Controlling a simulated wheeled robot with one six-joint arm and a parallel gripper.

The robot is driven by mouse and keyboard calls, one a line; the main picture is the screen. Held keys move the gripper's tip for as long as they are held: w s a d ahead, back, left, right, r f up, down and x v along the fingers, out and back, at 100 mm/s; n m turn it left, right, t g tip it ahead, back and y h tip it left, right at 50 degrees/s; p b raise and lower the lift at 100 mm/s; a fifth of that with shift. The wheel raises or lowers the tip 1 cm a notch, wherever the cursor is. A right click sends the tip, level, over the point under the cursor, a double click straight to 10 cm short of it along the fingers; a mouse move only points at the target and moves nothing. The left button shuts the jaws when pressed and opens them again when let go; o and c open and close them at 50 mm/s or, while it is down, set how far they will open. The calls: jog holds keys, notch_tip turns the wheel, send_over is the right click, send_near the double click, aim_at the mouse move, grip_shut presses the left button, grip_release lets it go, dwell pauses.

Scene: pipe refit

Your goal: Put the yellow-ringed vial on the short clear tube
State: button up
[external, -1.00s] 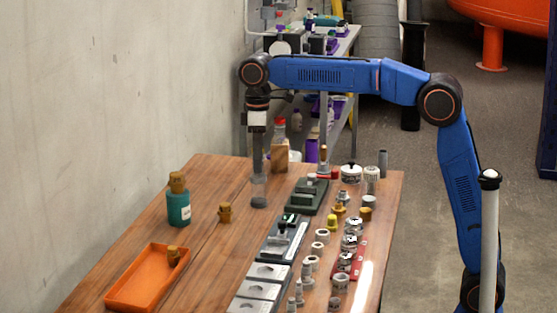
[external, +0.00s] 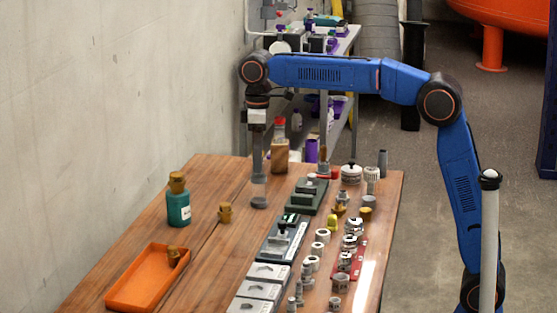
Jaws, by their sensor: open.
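My gripper (external: 258,178) points straight down over the back of the wooden table. Its jaws are open, though the gap between them is too small to make out. Directly below it, a short pale, see-through piece (external: 259,191) stands above a dark round base (external: 259,203) on the table. This may be the short clear tube. I cannot tell whether the gripper touches it or is around it. No yellow ring can be made out there, and I cannot pick out the yellow-ringed vial for certain.
A green-base device (external: 306,197) stands right of the gripper, with rows of small fittings beyond. A brown container with a red top (external: 280,145) stands behind. A teal bottle (external: 178,208), a small brown piece (external: 225,213) and an orange tray (external: 125,293) are left. Bare wood lies between.

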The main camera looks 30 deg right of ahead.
notch_tip(320, 180, up, 11)
jog(key=shift+f, duration=0.2)
jog(key=shift+r, duration=0.2)
jog(key=shift+d, duration=0.3)
jog(key=s+d+f+m+t, duration=0.1)
jog(key=s+d+f+m, duration=0.15)
jog(key=d, duration=0.75)
jog(key=s+d+f+m, duration=0.15)
jog(key=s+d, duration=0.25)
jog(key=d, duration=0.5)
jog(key=s+d+f+m+t, duration=0.1)
jog(key=s+d+f+m, duration=0.15)
jog(key=d, duration=0.75)
jog(key=s+d+f+m+t, duration=0.1)
jog(key=s+d+f+m, duration=0.1)
jog(key=s+d+f, duration=0.5)
jog(key=s+d+f+m+t, duration=0.1)
jog(key=s+d+f+m, duration=0.2)
jog(key=s+d+f, duration=0.5)
jog(key=s+f, duration=0.4)
jog(key=f, duration=0.2)
jog(key=shift+s+d+t, duration=0.3)
jog(key=shift+s+t, duration=0.1)
